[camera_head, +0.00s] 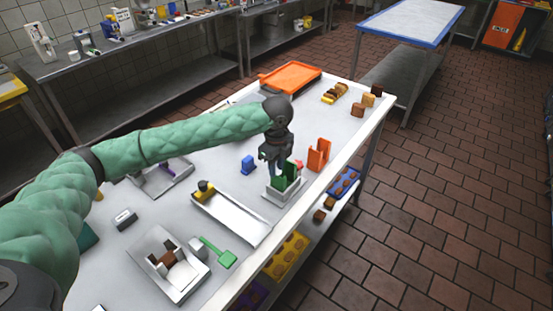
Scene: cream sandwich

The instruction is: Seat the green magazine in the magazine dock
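The green magazine (290,183) stands upright in the magazine dock (281,197), a pale grey holder near the table's right edge. The dock walls hide its lower part, so how deep it sits cannot be told. My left gripper (275,170) points down right over the magazine, with its fingers at the magazine's upper left side. The fingers overlap the magazine in the picture, and whether they grip it is too small to tell. My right gripper is out of view.
A white tray (232,218), a green paddle (217,252) and a grey fixture (167,265) lie nearer. An orange tray (290,77) lies at the far end.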

